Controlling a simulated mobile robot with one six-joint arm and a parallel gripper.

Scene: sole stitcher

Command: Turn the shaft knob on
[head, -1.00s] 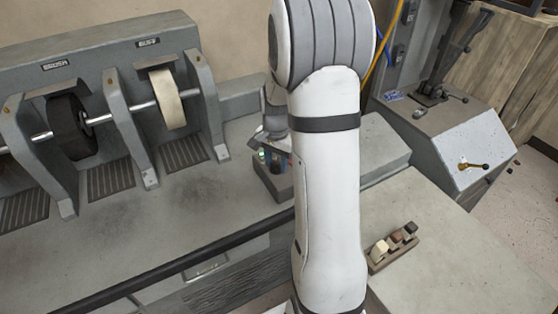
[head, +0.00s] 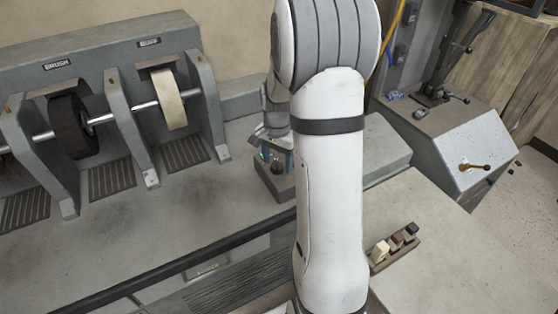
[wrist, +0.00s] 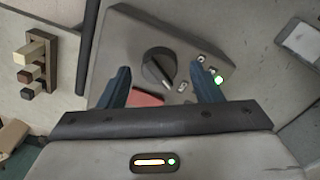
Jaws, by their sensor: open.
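A dark round knob (wrist: 157,63) with a light pointer line sits on the top of a grey control box (wrist: 122,38) in the wrist view. The pointer line is toward the lower right. My gripper (wrist: 162,72) is open, with its two blue fingers on either side of the knob in the picture. I cannot tell whether they touch it or are still above it. In the head view my gripper (head: 276,152) is over the control box (head: 268,185), partly behind my arm, and the knob is hard to make out.
A lit green lamp (wrist: 218,80), small switches and a red patch (wrist: 146,98) are near the knob. A holder with several small blocks (head: 393,250) stands right of my arm. A machine with a brass lever (head: 472,167) is at right.

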